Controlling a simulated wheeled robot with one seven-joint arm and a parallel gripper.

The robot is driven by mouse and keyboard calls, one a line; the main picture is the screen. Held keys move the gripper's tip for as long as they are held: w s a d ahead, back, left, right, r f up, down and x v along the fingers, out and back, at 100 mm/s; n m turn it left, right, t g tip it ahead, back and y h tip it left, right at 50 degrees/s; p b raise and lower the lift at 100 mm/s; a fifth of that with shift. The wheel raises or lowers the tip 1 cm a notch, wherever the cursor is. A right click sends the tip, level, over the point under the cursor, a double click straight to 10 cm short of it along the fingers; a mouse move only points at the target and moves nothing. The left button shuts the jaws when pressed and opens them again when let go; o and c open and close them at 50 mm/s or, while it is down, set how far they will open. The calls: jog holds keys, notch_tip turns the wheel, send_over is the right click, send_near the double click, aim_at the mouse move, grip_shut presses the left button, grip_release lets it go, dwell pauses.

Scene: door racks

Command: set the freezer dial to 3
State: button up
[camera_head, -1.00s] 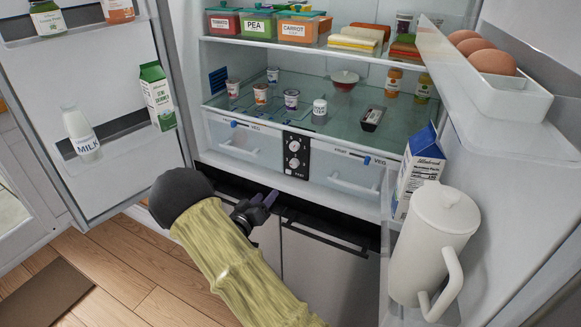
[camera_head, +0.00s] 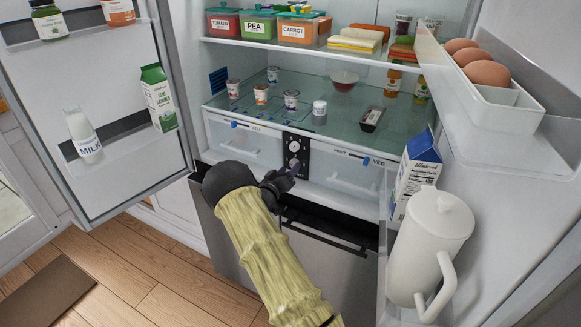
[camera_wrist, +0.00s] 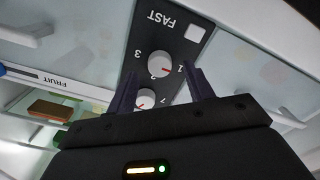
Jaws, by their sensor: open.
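The black dial panel (camera_head: 296,145) sits between the two drawers, with two white knobs one above the other. In the wrist view the panel looks upside down. The knob near the FAST label is the freezer dial (camera_wrist: 160,62), marked 1, 2 and 3. Its red mark points towards 1. The other knob (camera_wrist: 146,98) has a 7 beside it and is partly hidden by my gripper. My gripper (camera_wrist: 160,76) is open and empty. Its fingers appear either side of the dial in the wrist view; I cannot tell whether they touch it. In the head view the gripper (camera_head: 287,174) covers the panel's lower part.
Clear drawers (camera_head: 240,145) flank the panel. The glass shelf above holds several yogurt cups and jars. To the right, the open door carries a blue and white carton (camera_head: 416,172) and a white jug (camera_head: 430,245). The left door holds milk.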

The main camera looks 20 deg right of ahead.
jog(key=shift+x, duration=1.05)
jog(key=shift+a, duration=0.1)
jog(key=c, duration=1)
jog(key=shift+o, duration=0.2)
